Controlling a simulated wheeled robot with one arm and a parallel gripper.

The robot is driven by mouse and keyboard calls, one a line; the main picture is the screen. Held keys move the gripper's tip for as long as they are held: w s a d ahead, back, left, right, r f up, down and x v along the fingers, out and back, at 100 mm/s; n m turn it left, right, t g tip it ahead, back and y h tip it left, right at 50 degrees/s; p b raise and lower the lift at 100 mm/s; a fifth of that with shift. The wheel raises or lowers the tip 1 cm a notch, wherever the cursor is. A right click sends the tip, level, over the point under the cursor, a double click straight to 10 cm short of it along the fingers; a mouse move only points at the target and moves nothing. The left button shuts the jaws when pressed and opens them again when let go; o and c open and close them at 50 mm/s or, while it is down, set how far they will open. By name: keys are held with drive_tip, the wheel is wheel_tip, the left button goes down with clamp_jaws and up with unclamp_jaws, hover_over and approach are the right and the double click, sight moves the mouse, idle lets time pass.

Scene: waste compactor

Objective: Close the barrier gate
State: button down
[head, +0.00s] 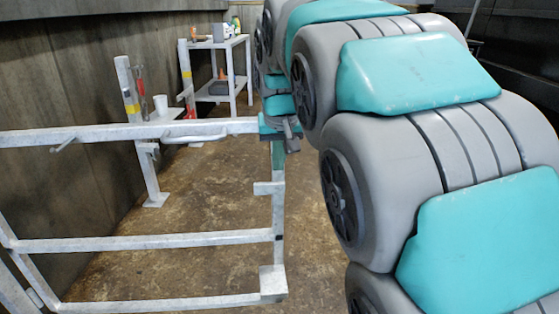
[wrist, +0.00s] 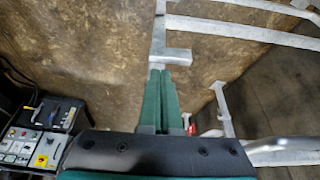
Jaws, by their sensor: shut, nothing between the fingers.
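The barrier gate (head: 150,242) is a pale grey metal frame with several horizontal rails, on the left of the head view. Its end upright (head: 278,215) stands near the picture's middle. My gripper (head: 279,158) is at the top of that upright, at the right end of the top rail. In the wrist view the green fingers (wrist: 160,74) are together and empty, tips close to the gate's upright (wrist: 159,42). Whether they touch it I cannot tell. A short handle bar (head: 195,137) sits under the top rail. The gate's left end is cut off.
A post (head: 140,130) with a yellow mark stands behind the gate, and another post (head: 186,75) farther back. Brown floor between is clear.

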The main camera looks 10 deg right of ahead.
drive_tip(key=shift+w+d, duration=0.15)
drive_tip(key=shift+w, duration=0.85)
